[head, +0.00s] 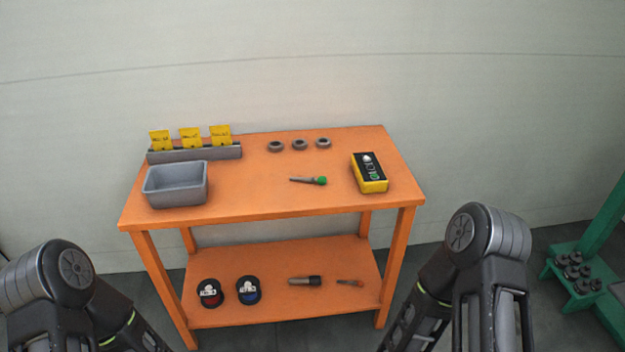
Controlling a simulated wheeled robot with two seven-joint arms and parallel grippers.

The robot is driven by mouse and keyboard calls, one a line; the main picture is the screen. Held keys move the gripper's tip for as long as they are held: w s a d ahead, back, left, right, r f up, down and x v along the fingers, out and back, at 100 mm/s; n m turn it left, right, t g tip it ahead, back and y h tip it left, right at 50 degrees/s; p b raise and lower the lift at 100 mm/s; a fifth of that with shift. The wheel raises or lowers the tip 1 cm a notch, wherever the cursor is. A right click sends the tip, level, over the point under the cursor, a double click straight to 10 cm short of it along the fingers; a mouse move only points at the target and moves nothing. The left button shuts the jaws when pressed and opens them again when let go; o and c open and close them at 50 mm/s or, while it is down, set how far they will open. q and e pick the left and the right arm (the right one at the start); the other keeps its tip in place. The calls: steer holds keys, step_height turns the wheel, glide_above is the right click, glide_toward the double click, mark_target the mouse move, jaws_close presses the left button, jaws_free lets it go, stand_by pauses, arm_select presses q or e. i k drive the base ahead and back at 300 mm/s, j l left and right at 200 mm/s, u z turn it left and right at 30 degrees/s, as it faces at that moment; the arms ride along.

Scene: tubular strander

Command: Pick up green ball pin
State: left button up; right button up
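The green ball pin (309,180) lies on its side on the top of the orange table (255,189). Its grey shaft points left and its green ball end is at the right. Nothing touches it. My two arms show at the lower left and lower right of the head view, in front of the table. Neither gripper shows in the view.
A grey bin (177,200), a rack with yellow cards (194,153), several dark rings (299,144) and a yellow control box (371,180) stand around the pin. The lower shelf (260,310) holds a few tools. A green machine part (590,265) stands at the right.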

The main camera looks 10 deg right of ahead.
mark_target(322, 180)
steer(key=i+l+u, duration=0.3)
steer(key=u, duration=0.15)
steer(key=i+l+u, duration=0.2)
steer(key=l+u, duration=0.25)
